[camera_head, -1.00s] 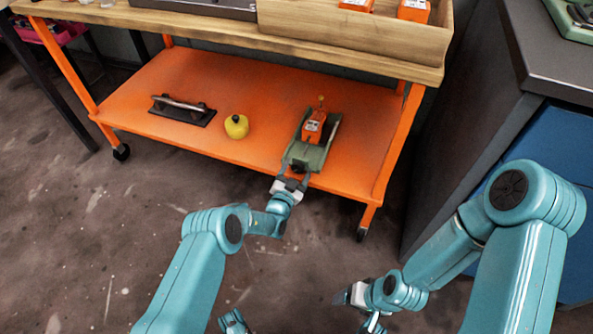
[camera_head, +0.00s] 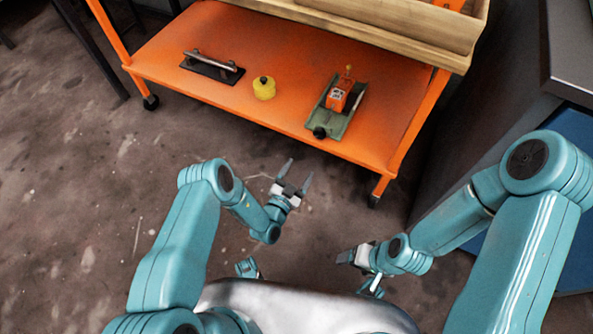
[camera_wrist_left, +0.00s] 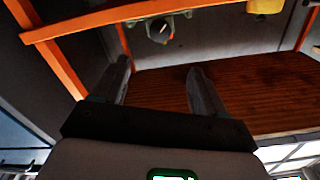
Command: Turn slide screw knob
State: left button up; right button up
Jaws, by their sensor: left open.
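The slide screw is a green slide base (camera_head: 346,112) with an orange block (camera_head: 341,94) on it, lying on the orange shelf. Its dark round knob (camera_head: 320,132) sits at the front end, by the shelf edge. In the left wrist view the knob (camera_wrist_left: 160,31) shows near the top with a pale mark on its face. My left gripper (camera_head: 298,170) is open and empty, in front of the shelf and apart from the knob. Its two fingers also show in the wrist view (camera_wrist_left: 159,66). My right gripper (camera_head: 348,257) is low at the right; its fingers are unclear.
A yellow round object (camera_head: 264,90) and a dark plate with a metal handle (camera_head: 212,67) lie left of the slide on the shelf. The shelf's orange leg (camera_head: 418,120) stands at the right. A dark cabinet (camera_head: 510,110) is further right. The floor in front is clear.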

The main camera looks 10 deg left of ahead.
pick_arm(q)
jog(key=shift+s+a, duration=0.1)
jog(key=shift+s, duration=0.35)
